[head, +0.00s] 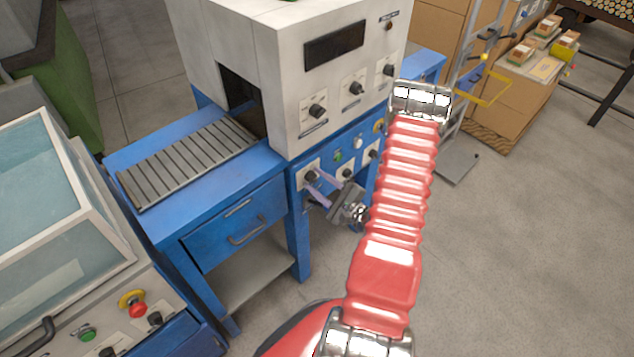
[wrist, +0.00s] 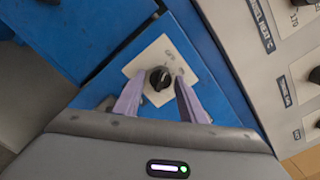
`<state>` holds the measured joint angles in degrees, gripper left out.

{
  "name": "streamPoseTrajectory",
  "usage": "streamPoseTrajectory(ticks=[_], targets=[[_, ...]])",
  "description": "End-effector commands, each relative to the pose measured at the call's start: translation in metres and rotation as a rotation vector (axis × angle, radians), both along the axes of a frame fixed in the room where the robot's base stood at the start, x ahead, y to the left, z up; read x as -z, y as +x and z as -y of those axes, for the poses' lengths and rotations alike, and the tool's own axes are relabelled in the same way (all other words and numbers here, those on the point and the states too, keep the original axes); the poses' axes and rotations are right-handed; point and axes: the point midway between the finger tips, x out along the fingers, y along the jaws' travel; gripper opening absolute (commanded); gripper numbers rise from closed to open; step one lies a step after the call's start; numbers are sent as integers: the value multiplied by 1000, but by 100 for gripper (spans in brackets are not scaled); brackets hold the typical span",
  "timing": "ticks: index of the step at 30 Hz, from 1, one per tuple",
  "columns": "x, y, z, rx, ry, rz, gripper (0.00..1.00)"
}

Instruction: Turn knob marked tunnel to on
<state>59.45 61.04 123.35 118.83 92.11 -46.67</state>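A black knob (wrist: 160,78) on a pale square plate shows in the wrist view, between the two lilac fingers of my gripper (wrist: 159,82). A gap shows on each side, so the fingers are open and not pressed on it. In the head view this knob (head: 311,175) is at the left of the blue lower panel, with my gripper (head: 318,184) just in front.
More knobs line the blue panel, such as one below centre (head: 346,173). The white upper housing (head: 317,112) carries several knobs; in the wrist view one plate (wrist: 263,22) seems to read "tunnel heat". A roller conveyor (head: 190,155) and drawer (head: 236,226) lie left.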

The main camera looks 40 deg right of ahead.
Motion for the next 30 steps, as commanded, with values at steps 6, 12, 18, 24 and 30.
streamPoseTrajectory(ticks=[6,12,18,24,30], targets=[[0,0,0,0,0,0,22],[0,0,0,-1,1,-1,7],[1,0,-1,-1,6,-2,5],[1,0,-1,-2,42,-3,5],[1,-1,-2,-3,132,-7,5]])
